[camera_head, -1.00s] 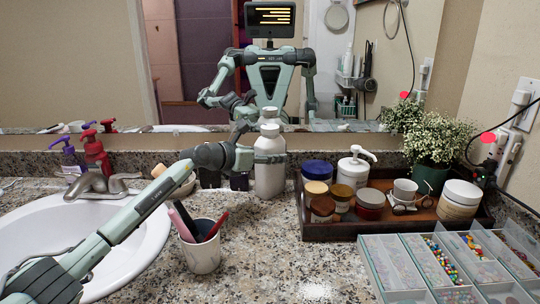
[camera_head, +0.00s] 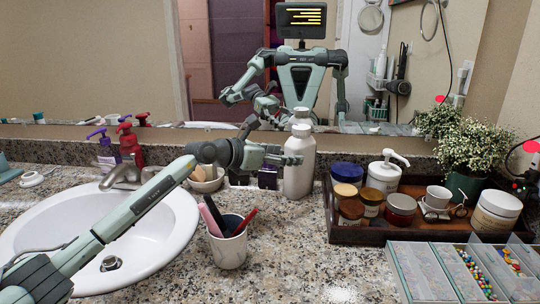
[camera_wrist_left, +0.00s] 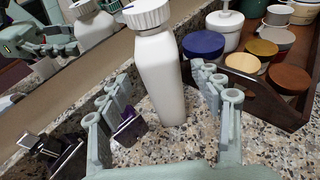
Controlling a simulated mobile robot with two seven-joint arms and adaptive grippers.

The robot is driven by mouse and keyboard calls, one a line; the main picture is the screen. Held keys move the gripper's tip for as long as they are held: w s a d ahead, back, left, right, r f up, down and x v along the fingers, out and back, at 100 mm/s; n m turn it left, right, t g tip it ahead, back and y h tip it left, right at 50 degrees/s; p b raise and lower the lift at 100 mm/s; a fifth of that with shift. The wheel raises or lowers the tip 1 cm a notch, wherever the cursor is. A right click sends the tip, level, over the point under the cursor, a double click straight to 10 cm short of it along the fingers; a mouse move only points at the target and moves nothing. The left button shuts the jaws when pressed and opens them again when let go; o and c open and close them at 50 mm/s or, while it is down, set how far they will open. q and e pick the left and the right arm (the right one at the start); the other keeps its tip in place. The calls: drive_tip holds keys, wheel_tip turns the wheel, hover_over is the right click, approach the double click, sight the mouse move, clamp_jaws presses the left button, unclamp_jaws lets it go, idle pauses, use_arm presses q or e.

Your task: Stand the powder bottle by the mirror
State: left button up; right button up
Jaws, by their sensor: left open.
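The powder bottle, a tall white bottle (camera_head: 299,172) with a ribbed white cap, stands upright on the granite counter (camera_head: 300,262), close in front of the mirror (camera_head: 232,40). Its reflection shows behind it. My left gripper (camera_head: 291,158) is at the bottle's left side, and a finger overlaps the bottle in the head view. In the left wrist view the open fingers (camera_wrist_left: 163,82) spread to either side of the bottle (camera_wrist_left: 163,75), with gaps visible; contact cannot be seen. My right gripper is not in view.
A wooden tray (camera_head: 352,237) of jars and a pump bottle stands close right of the bottle. A cup (camera_head: 228,250) with brushes is in front, below my arm. A sink (camera_head: 165,235) and pump bottles are left. A small dark purple item (camera_head: 267,179) stands left of the bottle.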

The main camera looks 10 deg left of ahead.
use_arm(q)
drive_tip(key=v, duration=0.6)
drive_tip(key=shift+d, duration=0.1)
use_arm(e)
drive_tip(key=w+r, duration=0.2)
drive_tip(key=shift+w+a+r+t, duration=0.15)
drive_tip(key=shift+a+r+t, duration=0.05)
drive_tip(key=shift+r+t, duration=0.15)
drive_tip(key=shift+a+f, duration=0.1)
